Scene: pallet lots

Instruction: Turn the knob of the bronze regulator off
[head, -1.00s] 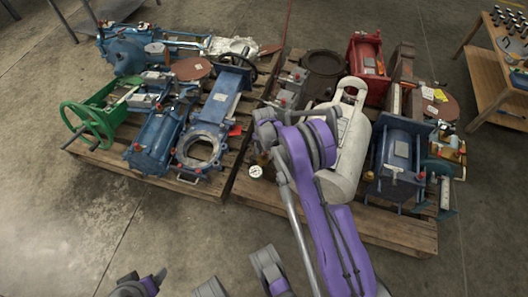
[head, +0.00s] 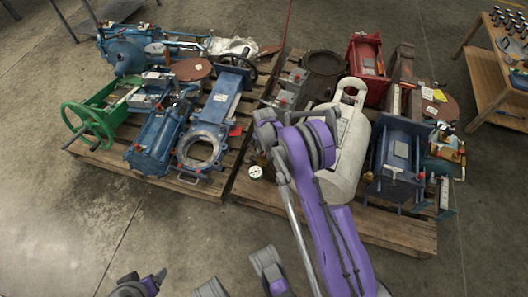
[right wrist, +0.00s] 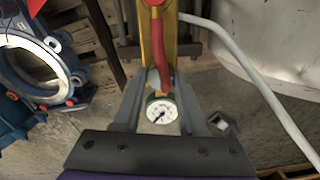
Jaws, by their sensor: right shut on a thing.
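The bronze regulator shows in the right wrist view as a small brass-coloured part (right wrist: 163,84) behind a round white pressure gauge (right wrist: 161,110). The gauge also shows in the head view (head: 255,172), low at the front of the right pallet. My right gripper (right wrist: 165,80) has its two grey fingers closed in on either side of the brass part, shut on it. The knob itself is mostly hidden by the fingers and gauge. In the head view my right arm covers most of the regulator. My left gripper (head: 150,283) is at the bottom left, away from the pallets, its jaw gap unclear.
A blue valve with a round opening (head: 200,150) lies on the left pallet. A yellow bar with a red part (right wrist: 160,40) rises behind the fingers. A wooden table (head: 495,75) stands far right. The front floor is open.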

